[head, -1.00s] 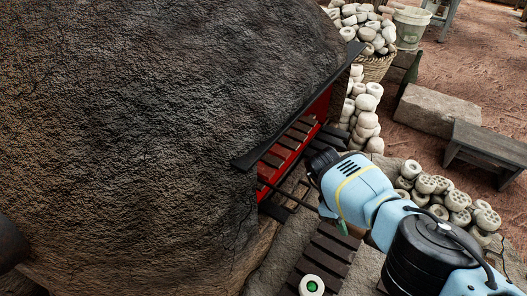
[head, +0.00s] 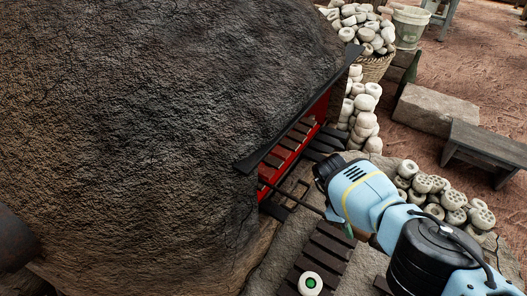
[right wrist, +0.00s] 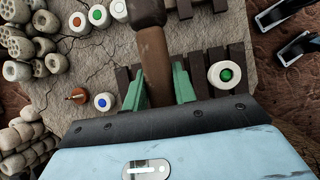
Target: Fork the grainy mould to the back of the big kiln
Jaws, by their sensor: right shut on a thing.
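My right gripper (head: 346,231) is shut on the brown handle (right wrist: 153,62) of a long tool, which lies between its green fingers in the right wrist view. The tool's thin dark shaft (head: 300,203) runs left into the mouth of the big kiln (head: 150,120). Its far end is hidden inside. The mouth (head: 290,150) shows a red inside edge and dark slats under a black lintel. I cannot make out the grainy mould; the kiln's interior is mostly hidden. My left gripper is not in view.
A green-centred white ring (head: 310,284) sits on dark slats (head: 322,252) before the kiln. More colour-marked pieces, one blue (right wrist: 103,101), lie on the stone ledge. Pale piled pieces (head: 445,192) stand right of my arm, with a stone block (head: 438,109) and bench (head: 488,145) beyond.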

